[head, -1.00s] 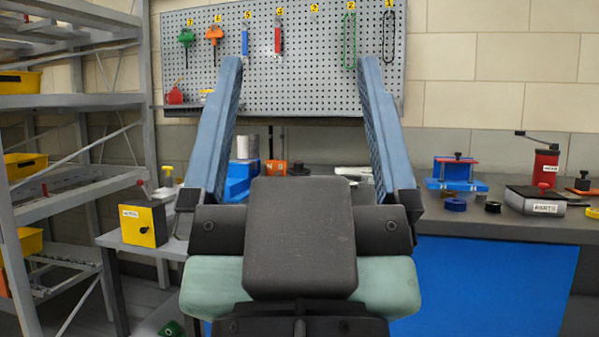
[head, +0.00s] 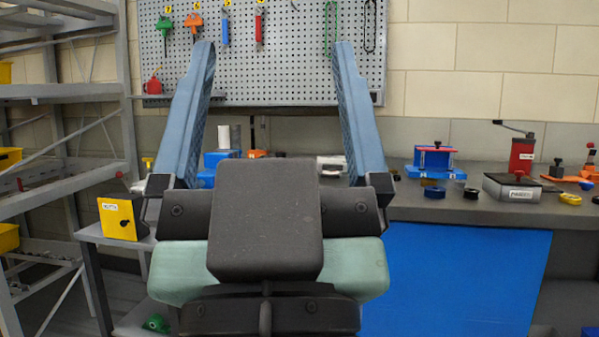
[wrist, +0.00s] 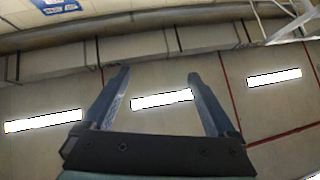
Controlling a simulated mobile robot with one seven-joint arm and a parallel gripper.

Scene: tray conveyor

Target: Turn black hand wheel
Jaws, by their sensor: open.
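I cannot clearly make out a black hand wheel in either view. A small black knob shows on the front of a yellow box (head: 118,218) at the left in the head view, on a low grey table. My gripper (head: 272,46) points upward in front of the pegboard, its two blue fingers wide apart with nothing between them. In the wrist view my gripper (wrist: 157,75) is also open and empty, facing the ceiling with its bright lamps. My gripper hides part of the bench behind it.
A grey workbench (head: 440,211) with a blue front stands at the right, holding a blue-and-red fixture (head: 433,187), a red cranked device (head: 521,155) and several small parts. A pegboard (head: 290,80) with tools hangs behind. Grey shelving (head: 70,92) stands at the left.

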